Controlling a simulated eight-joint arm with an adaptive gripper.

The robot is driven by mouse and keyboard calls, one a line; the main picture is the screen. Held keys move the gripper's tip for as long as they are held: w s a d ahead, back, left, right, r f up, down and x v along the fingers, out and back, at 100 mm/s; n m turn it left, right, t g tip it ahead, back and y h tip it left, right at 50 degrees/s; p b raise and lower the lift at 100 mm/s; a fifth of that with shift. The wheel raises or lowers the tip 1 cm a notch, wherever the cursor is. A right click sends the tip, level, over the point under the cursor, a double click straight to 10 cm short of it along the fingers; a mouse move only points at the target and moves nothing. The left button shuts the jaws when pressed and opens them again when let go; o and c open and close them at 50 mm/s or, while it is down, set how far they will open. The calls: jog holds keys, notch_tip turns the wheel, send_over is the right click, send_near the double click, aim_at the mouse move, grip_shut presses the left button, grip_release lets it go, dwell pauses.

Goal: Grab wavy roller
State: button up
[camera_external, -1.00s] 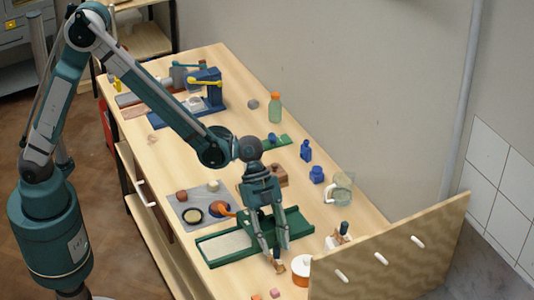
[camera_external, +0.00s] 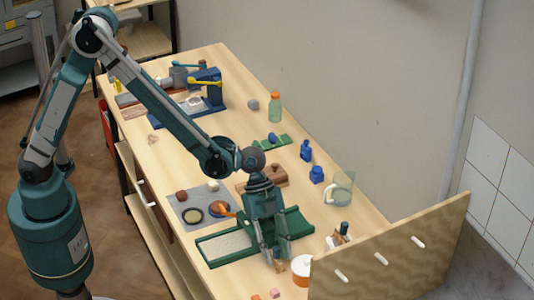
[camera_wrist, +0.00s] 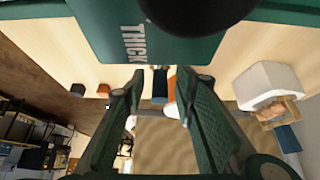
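My gripper (camera_external: 274,256) points down in the external view, just past the green tray (camera_external: 228,245). In the wrist view its two fingers (camera_wrist: 163,88) stand apart, with a gap between them. A small brown and blue piece (camera_wrist: 160,84) shows between the fingertips; it looks like a roller, but I cannot make out a wavy surface. In the external view it is a small brownish piece (camera_external: 279,266) at the fingertips, partly hidden by them. I cannot tell whether the fingers touch it.
A white and orange pot (camera_external: 301,270) stands close to the right of the fingers. A white block with a blue-handled tool (camera_external: 338,239) is behind it. The wooden panel (camera_external: 390,254) stands at the right end. Small pink and orange cubes (camera_external: 274,293) lie in front.

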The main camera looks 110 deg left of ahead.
grip_shut()
jog(key=shift+r, duration=0.1)
jog(key=shift+r+p, duration=0.45)
jog(key=shift+r, duration=4.45)
